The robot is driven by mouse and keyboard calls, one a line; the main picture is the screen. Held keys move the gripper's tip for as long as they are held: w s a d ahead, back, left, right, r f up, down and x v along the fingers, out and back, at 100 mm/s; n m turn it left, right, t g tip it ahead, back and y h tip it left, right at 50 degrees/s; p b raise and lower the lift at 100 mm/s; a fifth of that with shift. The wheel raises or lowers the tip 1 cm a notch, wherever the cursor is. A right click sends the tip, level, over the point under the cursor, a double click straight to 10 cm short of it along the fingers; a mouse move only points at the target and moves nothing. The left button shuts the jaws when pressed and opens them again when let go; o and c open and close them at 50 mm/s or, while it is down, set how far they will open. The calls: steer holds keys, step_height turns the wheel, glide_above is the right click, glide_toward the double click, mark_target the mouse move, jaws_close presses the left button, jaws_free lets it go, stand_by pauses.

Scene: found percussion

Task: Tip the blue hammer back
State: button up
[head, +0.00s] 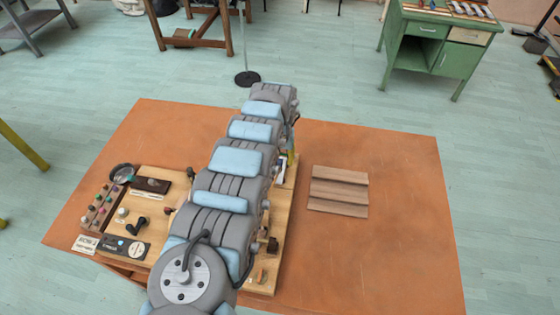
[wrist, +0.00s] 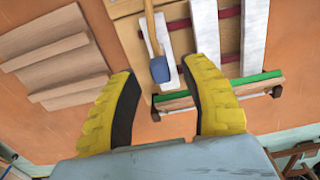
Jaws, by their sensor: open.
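The blue hammer has a blue head (wrist: 160,69) and a light wooden handle (wrist: 151,28). In the wrist view its head lies over the lower end of a white bar, with the handle running up the picture. My gripper (wrist: 161,75) is open, with yellow, dark-lined fingers on either side of the hammer head in the picture. No finger visibly touches it, and I cannot tell how far above it they are. In the head view my own arm hides the hammer and most of the gripper.
White bars (wrist: 207,30) cross red strips on a wooden frame, with a green strip (wrist: 240,82) along its end. Stepped wooden slats (head: 339,191) lie to the right on the orange table (head: 400,220). A control board (head: 165,215) with knobs is at left. The table's right side is clear.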

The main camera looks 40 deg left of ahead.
steer(key=shift+f, duration=0.7)
jaws_close()
